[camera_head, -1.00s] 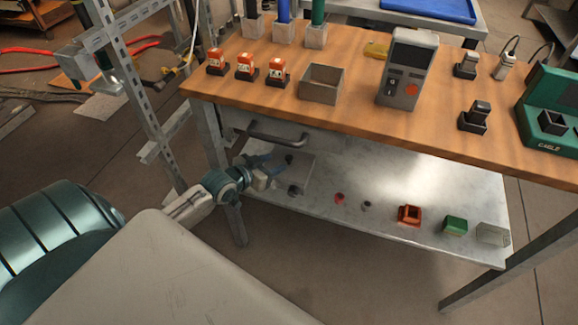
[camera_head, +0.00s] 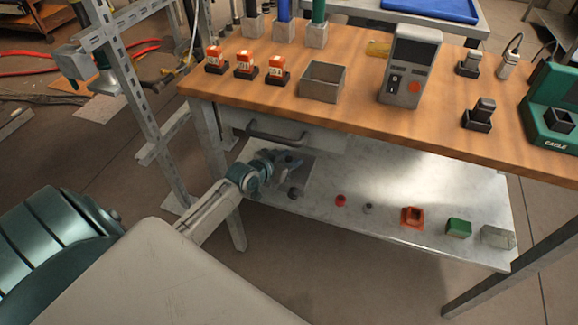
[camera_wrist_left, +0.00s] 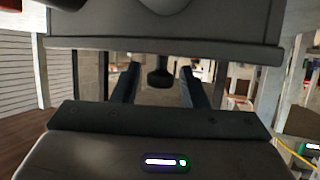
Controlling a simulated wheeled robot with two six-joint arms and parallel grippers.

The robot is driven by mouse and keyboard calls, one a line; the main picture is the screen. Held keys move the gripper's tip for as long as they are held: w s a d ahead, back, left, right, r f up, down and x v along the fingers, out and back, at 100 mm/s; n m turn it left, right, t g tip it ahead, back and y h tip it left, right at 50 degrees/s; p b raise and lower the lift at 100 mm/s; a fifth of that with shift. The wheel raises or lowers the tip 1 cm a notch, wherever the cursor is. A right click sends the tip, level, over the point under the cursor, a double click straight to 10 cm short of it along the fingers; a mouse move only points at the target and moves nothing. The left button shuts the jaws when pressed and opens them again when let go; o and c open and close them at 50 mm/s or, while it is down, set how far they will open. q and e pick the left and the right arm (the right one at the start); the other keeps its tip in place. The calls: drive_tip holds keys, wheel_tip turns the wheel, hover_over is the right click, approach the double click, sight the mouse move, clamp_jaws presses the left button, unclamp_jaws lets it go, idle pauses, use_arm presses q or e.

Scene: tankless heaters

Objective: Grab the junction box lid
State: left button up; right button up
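No part is plainly recognisable as the junction box lid. On the lower metal shelf (camera_head: 400,195) sit an orange open box (camera_head: 412,217), a green box (camera_head: 458,228) and a pale grey box (camera_head: 497,237), at the right. My left gripper (camera_head: 290,160) is under the tabletop, over the shelf's left end, by a flat grey plate (camera_head: 303,178). In the left wrist view its two fingers (camera_wrist_left: 160,85) stand apart. A small dark knob-like object (camera_wrist_left: 160,77) shows between or beyond them; contact cannot be told. My right gripper is not in view.
A drawer handle (camera_head: 278,137) is just above my left gripper, below the wooden tabletop (camera_head: 350,115). A dark piece (camera_head: 293,193), a red knob (camera_head: 341,200) and a grey knob (camera_head: 368,208) stand on the shelf. A slotted metal post (camera_head: 150,120) is left.

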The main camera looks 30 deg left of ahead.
use_arm(q)
drive_tip(key=c, duration=0.7)
clamp_jaws()
drive_tip(key=shift+r, duration=0.1)
